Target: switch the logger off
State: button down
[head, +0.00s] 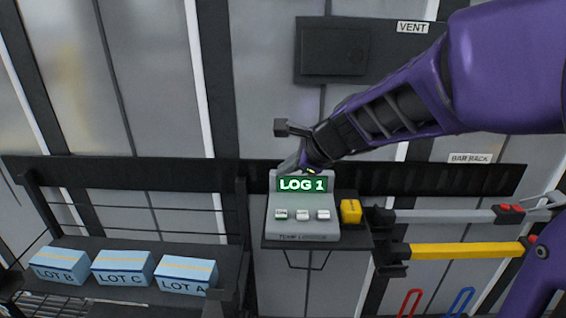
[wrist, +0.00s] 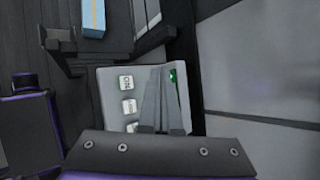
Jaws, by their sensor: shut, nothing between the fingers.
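The logger (head: 303,221) is a grey, sloped box on a small dark shelf, with "TEMP LOGGER" on its front edge. Its lit green screen (head: 303,184) reads "LOG 1". Below the screen is a row of three pale buttons: left (head: 281,214), middle (head: 302,214) and right (head: 323,214). My gripper (head: 289,166) is shut and empty at the top of the logger, close to the screen. In the wrist view its fingers (wrist: 163,78) cover most of the screen, and the buttons (wrist: 127,82) show to their left. Whether the fingers touch the logger I cannot tell.
A yellow block (head: 350,211) stands just right of the logger. Grey (head: 440,216) and yellow (head: 460,250) bars lie in a rack further right. Blue lot boxes (head: 122,267) sit on a shelf at the left. A dark vent panel (head: 335,50) is on the wall above.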

jog(key=b, duration=0.2)
send_over(286, 215)
notch_tip(286, 215, down, 8)
jog(key=shift+r, duration=0.2)
jog(key=shift+f+b, duration=0.55)
jog(key=shift+b, duration=0.3)
jog(key=shift+f, duration=0.1)
dwell(1.1)
jog(key=shift+f+b, duration=0.3)
jog(key=shift+b, duration=0.15)
jog(key=shift+f+b, duration=0.55)
dwell(0.5)
jog(key=shift+r, duration=0.15)
dwell(0.3)
jog(key=shift+r+p, duration=0.8)
jog(key=shift+p, duration=0.1)
jog(key=shift+r+p, duration=2)
jog(key=shift+r, duration=0.5)
